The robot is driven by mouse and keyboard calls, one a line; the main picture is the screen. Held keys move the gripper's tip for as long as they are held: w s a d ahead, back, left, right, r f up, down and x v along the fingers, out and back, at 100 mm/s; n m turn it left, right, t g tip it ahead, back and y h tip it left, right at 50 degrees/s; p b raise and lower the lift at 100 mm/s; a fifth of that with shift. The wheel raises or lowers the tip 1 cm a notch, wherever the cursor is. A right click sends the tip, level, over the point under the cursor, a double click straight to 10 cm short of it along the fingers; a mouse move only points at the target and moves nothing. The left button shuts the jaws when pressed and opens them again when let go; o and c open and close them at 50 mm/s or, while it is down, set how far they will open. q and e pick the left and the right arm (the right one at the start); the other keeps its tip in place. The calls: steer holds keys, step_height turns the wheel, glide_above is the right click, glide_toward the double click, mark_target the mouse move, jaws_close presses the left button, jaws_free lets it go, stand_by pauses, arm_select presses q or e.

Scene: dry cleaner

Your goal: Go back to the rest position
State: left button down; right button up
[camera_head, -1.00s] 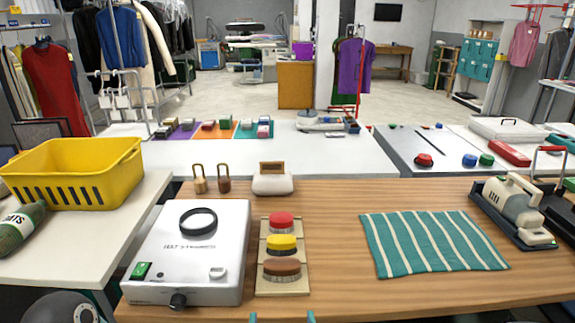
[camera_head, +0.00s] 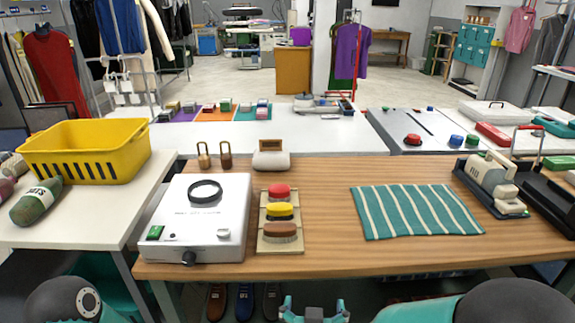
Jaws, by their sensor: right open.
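My right gripper (camera_head: 313,306) shows at the bottom middle of the head view, in front of the wooden table's near edge. Its two teal fingers are apart, with nothing between them. It touches none of the things on the table. My left gripper is out of view; only a rounded dark and teal part of my left arm shows at the bottom left.
The wooden table (camera_head: 330,200) bears a white steel device (camera_head: 185,222), a brush rack (camera_head: 295,247), a striped teal cloth (camera_head: 415,210) and an iron (camera_head: 490,180). A yellow basket (camera_head: 85,150) stands on the white table at left. Shoes (camera_head: 245,300) lie under the table.

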steer(key=s+d+f+m+g+p, duration=0.1)
steer(key=s+d+f+g+p, duration=0.15)
steer(key=d+f, duration=0.45)
steer(key=s+d+f+g+p, duration=0.2)
steer(key=d+f+g+p, duration=0.1)
steer(key=d+f, duration=0.4)
steer(key=s+a+f+g+y, duration=0.2)
steer(key=s+a+f+g, duration=0.1)
steer(key=s, duration=0.4)
steer(key=s+a+f+g+y, duration=0.3)
steer(key=s+a+g, duration=0.1)
steer(key=s, duration=0.3)
steer(key=shift+s+f+y+p, duration=0.25)
steer(key=shift+s+y+p, duration=0.05)
steer(key=shift+s+p, duration=0.1)
